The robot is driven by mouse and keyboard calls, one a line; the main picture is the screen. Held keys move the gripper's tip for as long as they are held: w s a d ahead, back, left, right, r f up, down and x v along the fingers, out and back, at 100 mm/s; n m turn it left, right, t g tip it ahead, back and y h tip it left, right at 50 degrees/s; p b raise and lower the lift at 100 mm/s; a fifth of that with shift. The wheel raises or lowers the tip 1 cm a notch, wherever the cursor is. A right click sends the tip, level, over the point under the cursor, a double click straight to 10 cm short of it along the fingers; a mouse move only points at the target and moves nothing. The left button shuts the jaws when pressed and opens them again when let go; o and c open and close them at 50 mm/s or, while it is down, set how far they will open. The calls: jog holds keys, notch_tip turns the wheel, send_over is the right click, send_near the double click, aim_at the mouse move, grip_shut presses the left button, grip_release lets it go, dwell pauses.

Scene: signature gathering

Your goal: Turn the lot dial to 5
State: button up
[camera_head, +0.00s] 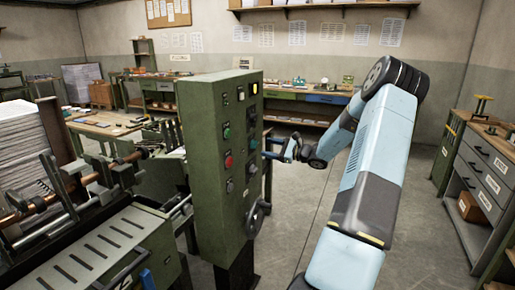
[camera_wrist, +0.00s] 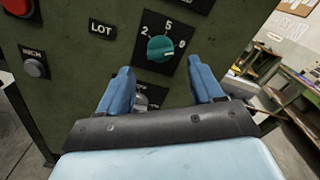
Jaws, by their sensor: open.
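The plate carries the marks 2, 5 and a third at the right, which looks like 9 or 0; the 5 is at the top. A pale pointer mark shows on the knob, but I cannot tell for certain which number it points at. My gripper (camera_wrist: 160,85) is open, its two blue fingers just below the knob in the wrist view, apart from it. In the head view my gripper (camera_head: 290,148) is by the right face of the green control cabinet (camera_head: 208,140).
A red button (camera_wrist: 18,6) and an INCH button (camera_wrist: 35,66) sit left of the dial. Another metal knob (camera_wrist: 150,98) is partly hidden between my fingers. A handwheel (camera_head: 257,218) sticks out low on the cabinet. Open floor (camera_head: 300,210) lies right of the cabinet.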

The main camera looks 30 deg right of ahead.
aim_at(254, 144)
jog(key=shift+x, duration=2.4)
jog(key=shift+c, duration=0.2)
